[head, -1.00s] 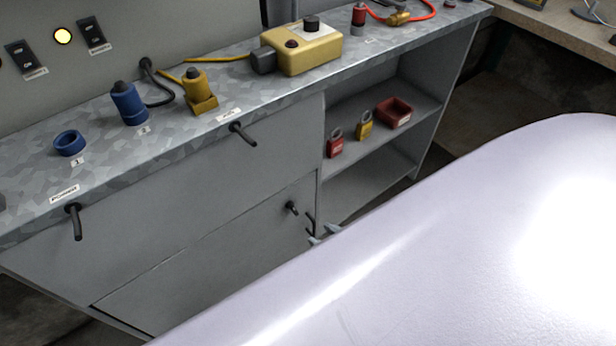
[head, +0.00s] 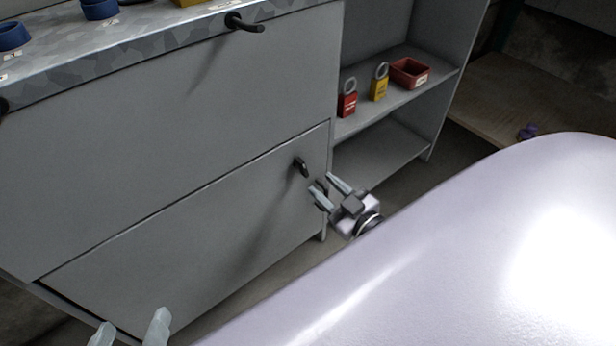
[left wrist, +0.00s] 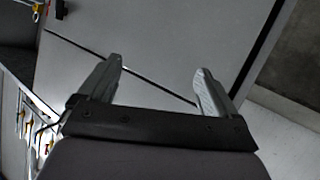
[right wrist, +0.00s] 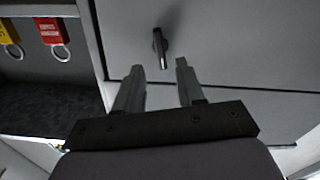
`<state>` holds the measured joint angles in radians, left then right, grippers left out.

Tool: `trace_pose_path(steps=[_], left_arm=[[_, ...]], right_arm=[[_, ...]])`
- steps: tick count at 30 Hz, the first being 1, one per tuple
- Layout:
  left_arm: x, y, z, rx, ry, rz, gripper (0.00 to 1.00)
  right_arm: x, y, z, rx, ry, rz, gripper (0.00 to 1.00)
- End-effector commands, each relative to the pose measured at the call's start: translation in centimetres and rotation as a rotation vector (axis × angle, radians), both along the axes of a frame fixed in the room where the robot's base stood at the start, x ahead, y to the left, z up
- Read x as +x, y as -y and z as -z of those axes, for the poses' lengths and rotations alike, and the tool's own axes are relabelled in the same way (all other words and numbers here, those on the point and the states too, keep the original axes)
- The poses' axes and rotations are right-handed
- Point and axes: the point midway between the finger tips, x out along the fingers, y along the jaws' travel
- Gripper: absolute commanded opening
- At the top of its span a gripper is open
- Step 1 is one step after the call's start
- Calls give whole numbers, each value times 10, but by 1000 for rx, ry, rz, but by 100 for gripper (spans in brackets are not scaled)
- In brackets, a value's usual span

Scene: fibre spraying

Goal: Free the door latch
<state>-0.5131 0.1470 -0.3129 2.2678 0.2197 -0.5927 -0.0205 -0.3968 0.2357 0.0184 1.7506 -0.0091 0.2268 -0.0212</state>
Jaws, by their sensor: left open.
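A small dark latch knob (head: 302,167) sits on the lower grey cabinet door (head: 200,230), near its upper right corner. It also shows in the right wrist view (right wrist: 160,45), just beyond the fingertips. My right gripper (head: 323,184) is open in front of the door's right edge, just right of the knob and apart from it.
A black handle (head: 245,23) sticks out from the upper cabinet panel. The open shelf on the right holds a red padlock (head: 347,103), a yellow padlock (head: 379,87) and a red tray (head: 412,74). My pale body covers the lower right.

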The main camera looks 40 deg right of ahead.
Motion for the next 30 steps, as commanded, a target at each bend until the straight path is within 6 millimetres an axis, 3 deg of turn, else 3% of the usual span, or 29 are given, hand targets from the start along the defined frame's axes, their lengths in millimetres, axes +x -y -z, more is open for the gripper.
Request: trace_pose_path(steps=[12, 25, 26, 29, 30], left_arm=[[3, 13, 4, -84, -3, 26, 92], [4, 16, 3, -103, -5, 32, 92], [4, 16, 3, -103, -5, 33, 92], [3, 17, 3, -103, -5, 33, 92], [3, 17, 3, -103, -5, 33, 92]], right_arm=[[53, -5, 1, 0, -1, -2, 38], [63, -6, 0, 1, -3, -1, 38], [63, -6, 0, 1, -3, -1, 35], [63, -6, 0, 1, -3, -1, 2], [63, -6, 0, 1, -3, -1, 0]])
